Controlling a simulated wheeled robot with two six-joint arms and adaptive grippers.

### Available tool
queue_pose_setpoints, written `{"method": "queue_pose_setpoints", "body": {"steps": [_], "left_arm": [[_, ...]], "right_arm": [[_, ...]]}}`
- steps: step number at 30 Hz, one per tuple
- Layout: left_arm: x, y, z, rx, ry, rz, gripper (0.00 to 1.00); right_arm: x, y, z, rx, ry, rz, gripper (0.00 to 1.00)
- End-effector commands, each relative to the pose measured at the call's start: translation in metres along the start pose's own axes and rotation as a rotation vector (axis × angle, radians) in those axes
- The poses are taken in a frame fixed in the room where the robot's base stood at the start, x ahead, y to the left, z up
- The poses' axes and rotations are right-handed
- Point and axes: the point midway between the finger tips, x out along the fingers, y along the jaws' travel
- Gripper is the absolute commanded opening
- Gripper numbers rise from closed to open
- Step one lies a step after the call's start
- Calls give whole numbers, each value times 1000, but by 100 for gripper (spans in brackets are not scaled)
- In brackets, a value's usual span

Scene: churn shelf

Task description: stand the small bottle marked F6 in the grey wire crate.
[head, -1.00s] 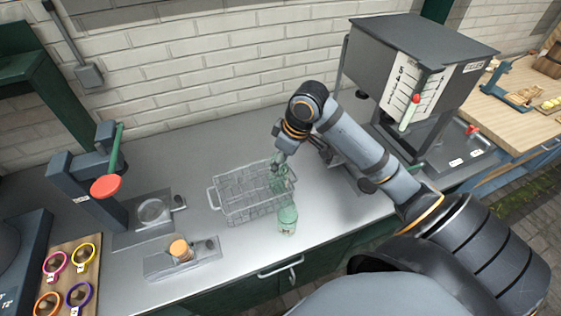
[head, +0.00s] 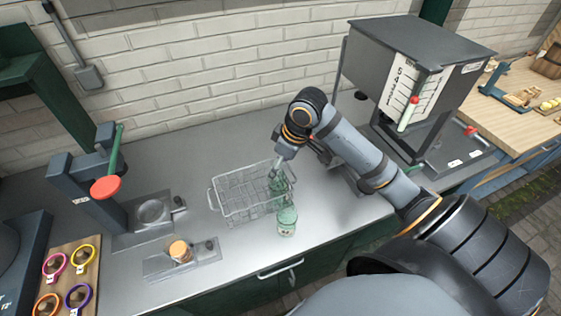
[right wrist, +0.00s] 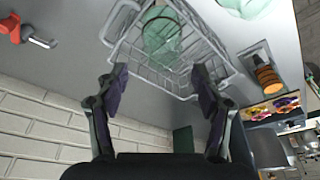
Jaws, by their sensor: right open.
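The grey wire crate (head: 226,212) stands on the steel counter. A green translucent bottle (head: 281,187) is inside its right end, partly hidden by the wires; it also shows in the right wrist view (right wrist: 160,35) and seems upright. A second green bottle (head: 287,222) stands outside, by the crate's front right corner; part of it is at the top edge of the right wrist view (right wrist: 245,6). No mark is readable on either bottle. My right gripper (right wrist: 162,82) is open and empty, its fingers apart above the crate's back right end. My left gripper is not in view.
A press with a red knob (head: 106,187) stands at the left. A large grey hopper (head: 415,65) stands at the right. Counter between the crate and the wall is clear.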

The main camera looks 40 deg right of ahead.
Motion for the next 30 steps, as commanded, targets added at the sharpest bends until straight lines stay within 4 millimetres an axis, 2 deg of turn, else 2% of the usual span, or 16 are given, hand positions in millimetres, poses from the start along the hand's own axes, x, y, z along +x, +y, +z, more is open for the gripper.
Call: {"method": "queue_pose_setpoints", "body": {"steps": [5, 12, 19, 24, 30], "left_arm": [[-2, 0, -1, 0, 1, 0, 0], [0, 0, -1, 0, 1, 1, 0], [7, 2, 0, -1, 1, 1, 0], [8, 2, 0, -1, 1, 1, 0], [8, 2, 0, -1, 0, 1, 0]], "right_arm": [[-21, 2, -4, -3, 1, 8, 68], [-74, 2, -3, -2, -1, 11, 68], [-114, 2, -3, 0, 0, 6, 68], [-129, 0, -4, 3, 1, 2, 68], [-131, 0, -4, 2, 0, -1, 68]]}}
